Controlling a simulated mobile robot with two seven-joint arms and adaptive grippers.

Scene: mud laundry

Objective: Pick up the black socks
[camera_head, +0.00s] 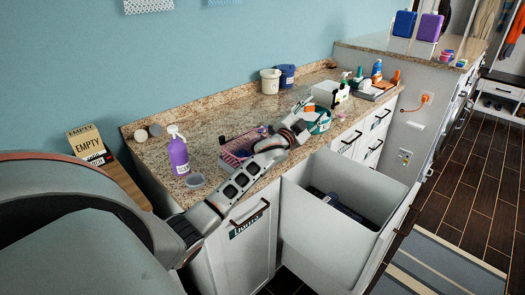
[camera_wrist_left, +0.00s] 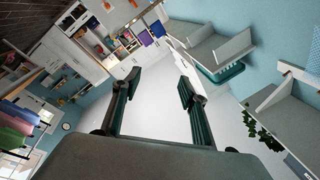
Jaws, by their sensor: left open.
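Dark cloth items (camera_head: 342,206), black or dark blue, lie at the bottom of the open pull-out bin (camera_head: 378,243). I cannot tell which of them are the black socks. My left arm reaches across the counter. My left gripper (camera_head: 303,105) is above the counter, behind and above the bin, apart from the dark cloth. In the left wrist view its two fingers stand apart with nothing between them, so the gripper (camera_wrist_left: 156,92) is open and empty. My right gripper does not show.
The granite counter (camera_head: 215,118) holds a purple bottle (camera_head: 178,155), a pink basket (camera_head: 228,156), a teal tub (camera_head: 322,124) and several cleaning bottles. A cabinet (camera_head: 240,262) labelled "LIGHTS" stands left of the bin. Dark floor (camera_head: 458,155) and a striped rug (camera_head: 440,268) lie clear at right.

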